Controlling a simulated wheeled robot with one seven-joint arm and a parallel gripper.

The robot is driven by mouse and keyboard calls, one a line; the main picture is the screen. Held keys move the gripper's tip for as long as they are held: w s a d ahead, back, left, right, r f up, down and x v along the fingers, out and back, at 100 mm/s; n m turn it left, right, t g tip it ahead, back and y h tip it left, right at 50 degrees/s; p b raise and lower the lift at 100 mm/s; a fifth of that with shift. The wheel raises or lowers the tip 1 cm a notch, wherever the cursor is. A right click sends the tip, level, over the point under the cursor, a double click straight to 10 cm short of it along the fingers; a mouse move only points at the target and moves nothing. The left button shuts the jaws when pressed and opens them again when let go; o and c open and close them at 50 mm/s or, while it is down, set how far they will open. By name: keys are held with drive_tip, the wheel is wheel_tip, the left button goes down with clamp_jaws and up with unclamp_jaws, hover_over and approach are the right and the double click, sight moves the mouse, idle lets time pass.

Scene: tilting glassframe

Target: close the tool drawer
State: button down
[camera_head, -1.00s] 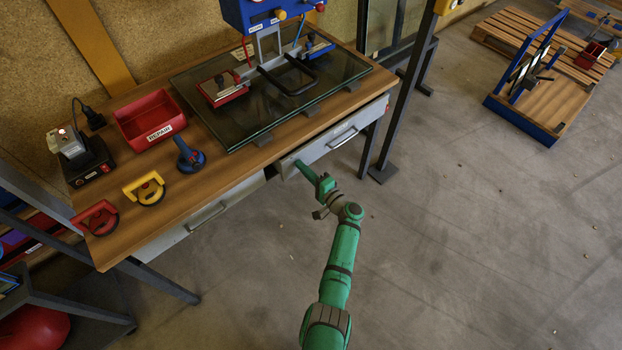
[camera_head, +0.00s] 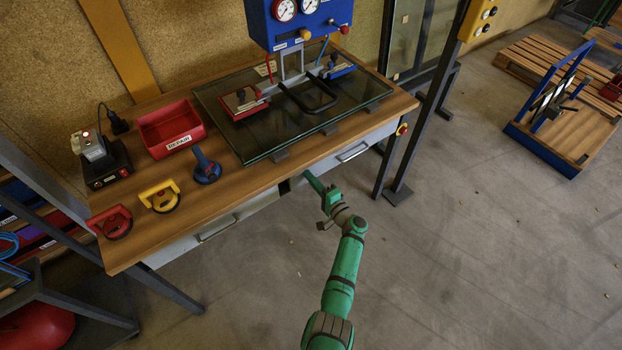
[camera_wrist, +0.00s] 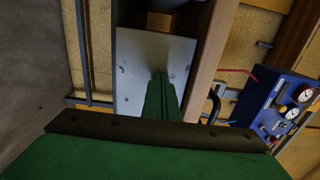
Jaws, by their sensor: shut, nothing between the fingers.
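The tool drawer (camera_head: 334,161) is the grey right-hand drawer under the workbench top, with a bar handle (camera_head: 353,152). Its front sits close under the bench edge; I cannot tell whether it is fully flush. In the wrist view its pale front panel (camera_wrist: 138,75) lies straight ahead, beside the wooden bench edge. My gripper (camera_head: 309,177) is shut and empty, its tips at the left end of the drawer front. In the wrist view the green fingers (camera_wrist: 160,76) point at the panel and appear to touch it.
A second grey drawer (camera_head: 222,222) is at the left. The bench (camera_head: 232,188) holds a glass pane (camera_head: 247,142), a red bin (camera_head: 158,128), suction cups and a blue lifting device (camera_head: 300,25). A dark post (camera_head: 424,110) stands at the right. The floor in front is clear.

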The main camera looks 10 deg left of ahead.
drive_tip(key=v, duration=1.4)
